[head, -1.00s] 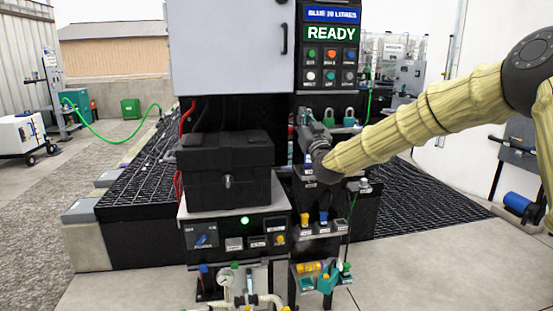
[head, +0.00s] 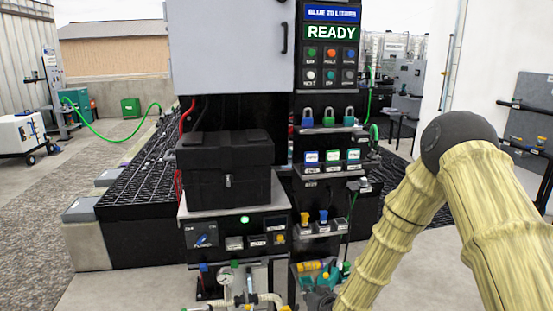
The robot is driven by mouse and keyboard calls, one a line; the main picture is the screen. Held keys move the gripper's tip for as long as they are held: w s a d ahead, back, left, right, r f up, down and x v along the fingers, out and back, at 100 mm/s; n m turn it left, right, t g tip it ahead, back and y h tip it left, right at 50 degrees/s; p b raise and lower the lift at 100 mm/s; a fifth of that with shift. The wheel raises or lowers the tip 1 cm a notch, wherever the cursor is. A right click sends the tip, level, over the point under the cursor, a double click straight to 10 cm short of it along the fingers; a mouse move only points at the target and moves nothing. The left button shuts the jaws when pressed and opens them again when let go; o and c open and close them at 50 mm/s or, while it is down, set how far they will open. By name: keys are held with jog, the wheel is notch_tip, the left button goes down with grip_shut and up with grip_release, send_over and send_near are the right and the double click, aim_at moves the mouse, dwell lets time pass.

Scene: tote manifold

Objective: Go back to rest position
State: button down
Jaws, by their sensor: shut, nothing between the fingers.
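My arm shows at the right in the head view, bent at a dark elbow joint, in a yellowish ribbed cover. Its forearm slopes down and left to the bottom edge. My gripper is not in view; its fingers cannot be seen. The panel (head: 330,48) stands upright in the middle, with a lit READY sign (head: 331,32) and several round buttons.
A black case (head: 222,165) sits shut on the stand left of the panel. A white wall (head: 500,45) is at the right. Open paving lies at left.

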jog(key=s+d+f+g+h, duration=0.1)
jog(key=s+d+f+g, duration=0.35)
jog(key=s, duration=0.75)
jog(key=s+d+f+m+g+h, duration=0.1)
jog(key=s+d+f, duration=0.1)
jog(key=s+f, duration=0.85)
jog(key=s+d+f+g+h, duration=0.1)
jog(key=s+d+f+g, duration=0.25)
jog(key=s, duration=1.05)
jog(key=s+d+g, duration=0.2)
jog(key=s, duration=0.9)
notch_tip(320, 180, up, 11)
jog(key=p, duration=1.2)
jog(key=shift+r+m+h, duration=0.15)
jog(key=shift+m+h, duration=0.15)
jog(key=shift+m, duration=0.1)
